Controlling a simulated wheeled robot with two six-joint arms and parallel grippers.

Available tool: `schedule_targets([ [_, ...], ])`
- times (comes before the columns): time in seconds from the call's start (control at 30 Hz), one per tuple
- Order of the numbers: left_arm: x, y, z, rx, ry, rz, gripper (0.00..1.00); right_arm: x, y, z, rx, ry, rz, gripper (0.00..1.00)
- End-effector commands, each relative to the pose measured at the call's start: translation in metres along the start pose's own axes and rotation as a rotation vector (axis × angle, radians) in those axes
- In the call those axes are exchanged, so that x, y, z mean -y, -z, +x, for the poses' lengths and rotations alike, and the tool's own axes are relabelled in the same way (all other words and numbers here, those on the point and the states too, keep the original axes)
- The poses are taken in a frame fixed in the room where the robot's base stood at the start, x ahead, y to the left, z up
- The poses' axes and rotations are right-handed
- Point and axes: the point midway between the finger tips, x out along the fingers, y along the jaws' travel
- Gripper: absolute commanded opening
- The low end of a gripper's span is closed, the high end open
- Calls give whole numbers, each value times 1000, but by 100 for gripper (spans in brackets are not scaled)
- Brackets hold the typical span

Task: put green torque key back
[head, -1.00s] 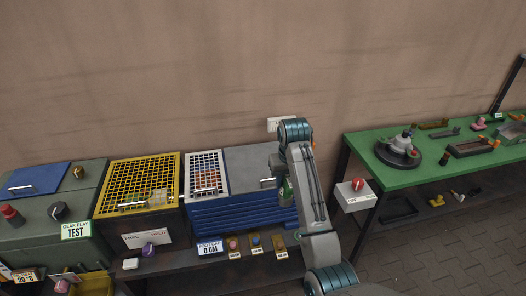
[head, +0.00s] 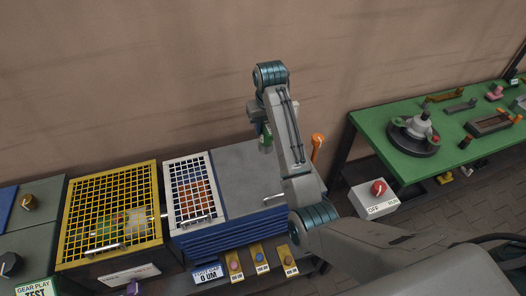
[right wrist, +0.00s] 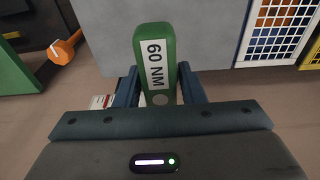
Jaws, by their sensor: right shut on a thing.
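The green torque key (right wrist: 155,60), with a white "60 NM" label, is between the fingers of my right gripper (right wrist: 158,88) in the right wrist view. The gripper is shut on it. In the head view the green key (head: 265,143) shows as a small green piece beside my right arm, above the back right part of the grey-topped blue cabinet (head: 240,175). My arm hides most of the gripper there. My left gripper is not in view.
An orange-headed tool (head: 317,143) stands right of my arm; it shows in the right wrist view (right wrist: 65,47). A white grille (head: 193,190) and yellow grille (head: 110,215) lie left. A green table (head: 385,165) and a switch box (head: 375,198) are right.

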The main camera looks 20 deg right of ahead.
Motion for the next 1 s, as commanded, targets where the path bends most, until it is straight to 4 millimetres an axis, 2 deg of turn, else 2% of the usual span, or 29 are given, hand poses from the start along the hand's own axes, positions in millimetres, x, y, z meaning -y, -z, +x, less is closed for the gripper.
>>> schedule_targets([
  [0.03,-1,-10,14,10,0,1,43,0,-2,15,0,0,0,0],
  [0.1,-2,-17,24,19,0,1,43,0,-3,24,-1,0,0,0],
  [0.17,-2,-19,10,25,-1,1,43,0,-5,28,4,0,0,0],
  [0.33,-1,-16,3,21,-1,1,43,0,-6,48,1,0,0,0],
  [0.63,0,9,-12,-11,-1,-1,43,0,-11,82,2,0,0,0],
  [0.73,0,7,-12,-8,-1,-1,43,0,-12,88,-1,0,0,0],
  [1.0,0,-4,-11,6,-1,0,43,0,-12,90,-1,0,0,0],
])
